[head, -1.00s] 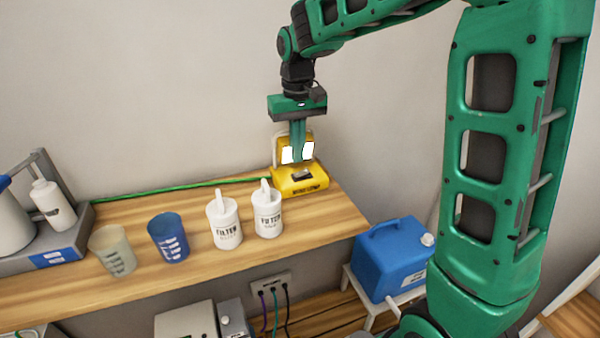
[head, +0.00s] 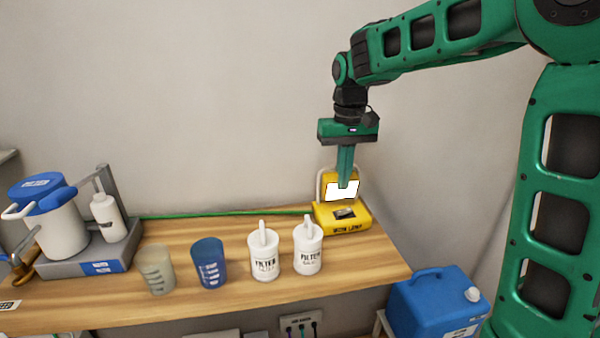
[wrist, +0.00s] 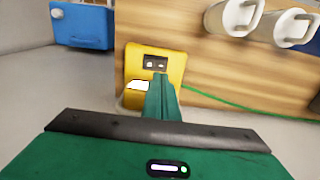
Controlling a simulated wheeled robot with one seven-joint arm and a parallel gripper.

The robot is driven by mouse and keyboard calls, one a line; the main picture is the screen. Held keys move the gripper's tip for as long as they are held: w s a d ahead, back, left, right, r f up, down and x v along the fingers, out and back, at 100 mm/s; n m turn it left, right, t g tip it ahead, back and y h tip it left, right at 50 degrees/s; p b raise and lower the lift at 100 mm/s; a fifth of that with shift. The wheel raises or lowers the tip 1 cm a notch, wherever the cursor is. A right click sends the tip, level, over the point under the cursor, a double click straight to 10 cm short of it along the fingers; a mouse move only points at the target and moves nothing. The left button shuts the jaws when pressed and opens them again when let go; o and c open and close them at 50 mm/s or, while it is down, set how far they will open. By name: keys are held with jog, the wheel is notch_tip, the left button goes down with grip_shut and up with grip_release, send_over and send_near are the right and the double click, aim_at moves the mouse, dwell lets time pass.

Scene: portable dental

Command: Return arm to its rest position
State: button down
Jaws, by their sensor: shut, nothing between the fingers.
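My green arm reaches in from the right of the head view. My gripper (head: 345,184) points down with its fingers together and nothing between them. It hangs in front of the lit panel of a yellow work lamp (head: 342,218) at the back right of the wooden bench (head: 215,297). In the wrist view the shut fingers (wrist: 162,80) overlap the lamp (wrist: 165,62). I cannot tell whether the fingertips touch the lamp; they appear above its base.
A grey unit (head: 90,262) with a blue-lidded jug (head: 55,215) is at left. A blue jerrycan (head: 437,302) stands lower right. A green cable runs along the wall.

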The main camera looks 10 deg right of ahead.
jog(key=s+d+m, duration=0.2)
jog(key=s+d, duration=0.7)
jog(key=s+d+f+m, duration=0.1)
jog(key=s+d+f, duration=0.1)
jog(key=s, duration=0.5)
jog(key=s+d+f+m, duration=0.2)
jog(key=s+d, duration=0.1)
jog(key=s, duration=0.5)
jog(key=s+d+f+m, duration=0.1)
jog(key=s+d+f, duration=0.1)
jog(key=s, duration=0.6)
jog(key=shift+s+d+f, duration=0.15)
jog(key=shift+d, duration=0.35)
